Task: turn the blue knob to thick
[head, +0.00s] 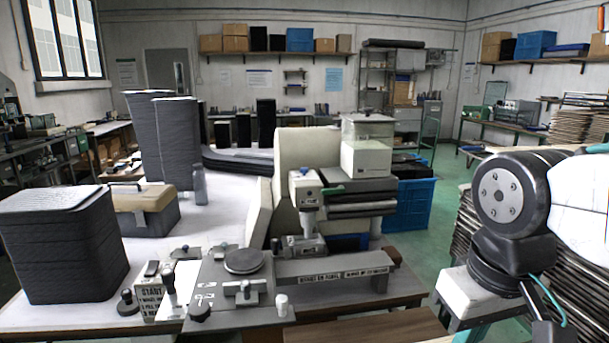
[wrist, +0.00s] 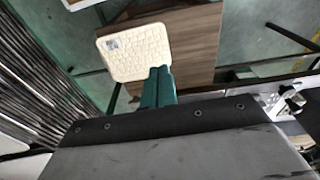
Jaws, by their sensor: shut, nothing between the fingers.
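I cannot make out a blue knob in either view. The lettering on the panel is too small to read for "thick". My gripper (wrist: 158,82) shows in the wrist view, its teal fingers together and empty, over the edge of a pale textured pad. My gripper is outside the head view; the panel is not recognisable in the wrist view.
A beige machine (head: 297,170) stands behind the panel. Dark stacks (head: 62,250) and a tan-topped box (head: 145,210) occupy the table's left. Piled trays (head: 580,125) are at right. In the wrist view the pale pad (wrist: 135,52) lies on a brown board (wrist: 190,40).

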